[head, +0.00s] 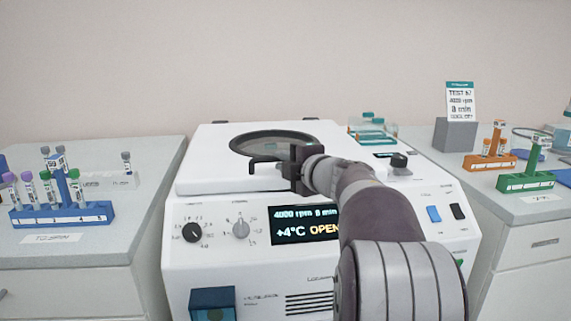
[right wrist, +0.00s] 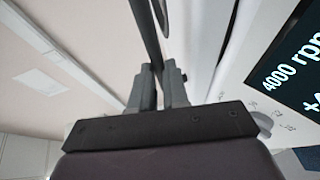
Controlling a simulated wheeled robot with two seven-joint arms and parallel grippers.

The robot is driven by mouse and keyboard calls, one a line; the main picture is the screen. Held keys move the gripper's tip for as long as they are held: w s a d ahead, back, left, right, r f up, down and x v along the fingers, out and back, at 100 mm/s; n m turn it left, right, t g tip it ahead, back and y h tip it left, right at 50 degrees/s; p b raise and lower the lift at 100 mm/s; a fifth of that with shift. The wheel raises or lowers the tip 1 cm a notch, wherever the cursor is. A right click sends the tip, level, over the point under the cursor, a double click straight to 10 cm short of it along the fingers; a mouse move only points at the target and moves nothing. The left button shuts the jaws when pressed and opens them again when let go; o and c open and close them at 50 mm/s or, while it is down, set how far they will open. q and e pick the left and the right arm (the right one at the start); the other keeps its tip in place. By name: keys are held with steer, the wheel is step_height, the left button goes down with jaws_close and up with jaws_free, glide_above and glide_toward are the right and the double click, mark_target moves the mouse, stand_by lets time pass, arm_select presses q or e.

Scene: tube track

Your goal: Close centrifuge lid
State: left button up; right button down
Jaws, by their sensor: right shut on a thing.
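The white centrifuge (head: 250,278) stands in the middle of the head view. Its white lid (head: 215,150), with a round dark-rimmed window, lies almost flat over the body; I cannot tell whether a small gap is left at the front. The display (head: 300,226) reads 4000 rpm, 8 min, +4°C and OPEN. My right gripper (head: 284,168) is at the lid's front edge, shut on the black lid handle (head: 262,160). In the right wrist view the fingers (right wrist: 160,85) close around a dark bar (right wrist: 147,30). My left gripper is out of view.
A blue rack (head: 62,215) with several capped tubes stands on the left counter. Orange (head: 490,160) and green (head: 527,182) racks and a grey sign holder (head: 455,135) stand on the right counter. Knobs (head: 192,232) and switches (head: 434,213) are on the centrifuge front.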

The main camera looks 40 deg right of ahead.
steer(key=shift+f, duration=0.7)
steer(key=c, duration=1.1)
jaws_free()
steer(key=shift+s, duration=0.1)
steer(key=shift+s+r, duration=0.2)
steer(key=shift+s, duration=0.05)
steer(key=shift+s+a+r+p, duration=0.25)
steer(key=shift+s+r+p, duration=0.2)
steer(key=shift+s, duration=1.55)
steer(key=shift+s+a+r+p, duration=0.25)
steer(key=shift+s+p, duration=0.25)
steer(key=shift+s, duration=1.45)
steer(key=shift+s+a+r+p, duration=0.2)
steer(key=shift+s+r+p, duration=0.25)
steer(key=shift+s, duration=1.55)
